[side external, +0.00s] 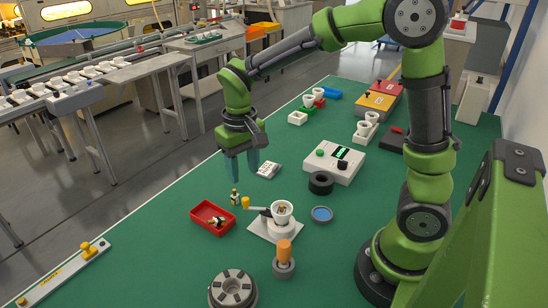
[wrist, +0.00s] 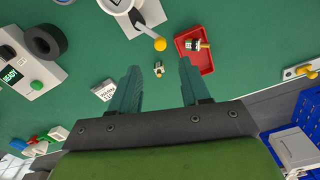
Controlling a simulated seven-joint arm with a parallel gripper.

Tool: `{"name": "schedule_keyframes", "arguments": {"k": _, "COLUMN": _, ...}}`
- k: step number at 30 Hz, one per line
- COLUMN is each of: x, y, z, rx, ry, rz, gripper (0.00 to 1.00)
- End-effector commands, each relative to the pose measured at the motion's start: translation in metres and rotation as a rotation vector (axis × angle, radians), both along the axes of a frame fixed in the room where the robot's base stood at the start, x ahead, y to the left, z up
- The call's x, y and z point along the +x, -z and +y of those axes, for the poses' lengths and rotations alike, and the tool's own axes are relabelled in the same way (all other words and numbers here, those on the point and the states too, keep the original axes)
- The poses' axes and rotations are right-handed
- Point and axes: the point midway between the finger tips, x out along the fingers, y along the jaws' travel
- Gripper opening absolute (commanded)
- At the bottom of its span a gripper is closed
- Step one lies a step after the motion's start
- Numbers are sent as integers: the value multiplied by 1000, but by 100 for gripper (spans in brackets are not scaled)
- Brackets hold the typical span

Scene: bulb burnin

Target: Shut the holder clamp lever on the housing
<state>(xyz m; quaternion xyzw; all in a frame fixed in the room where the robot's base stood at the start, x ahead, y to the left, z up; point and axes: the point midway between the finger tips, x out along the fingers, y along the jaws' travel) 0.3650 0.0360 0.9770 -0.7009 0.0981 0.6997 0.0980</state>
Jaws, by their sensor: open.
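The white holder (side external: 270,230) stands on the green mat, with a white cup-shaped housing (side external: 282,212) on it. The clamp lever (side external: 258,210) sticks out to the left from the housing and ends in a yellow knob (side external: 246,203). In the wrist view the knob (wrist: 160,44) lies just beyond my fingertips, and the housing (wrist: 120,5) is cut off at the top edge. My gripper (side external: 241,174) is open and empty, above the mat and behind the lever. In the wrist view its teal fingers (wrist: 159,66) are spread apart, with a small bulb-like part (wrist: 158,69) on the mat seen between them.
A red tray (side external: 195,220) holding a small part lies left of the holder. An orange-topped tool (side external: 284,256) and a round grey fixture (side external: 233,290) stand in front. A blue-topped disc (side external: 321,214), black ring (side external: 320,183) and tester box (side external: 338,166) lie right and behind.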

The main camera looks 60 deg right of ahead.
Motion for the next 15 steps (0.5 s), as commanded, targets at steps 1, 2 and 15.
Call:
{"name": "schedule_keyframes", "arguments": {"k": 1, "x": 1, "y": -14, "z": 0, "rx": 1, "ry": 0, "rz": -7, "gripper": 46}}
{"name": "schedule_keyframes", "arguments": {"k": 2, "x": 1, "y": -21, "z": 0, "rx": 1, "ry": -1, "rz": -7, "gripper": 46}}
{"name": "schedule_keyframes", "arguments": {"k": 15, "x": 0, "y": -84, "z": 0, "rx": 0, "ry": -1, "rz": -1, "gripper": 46}}
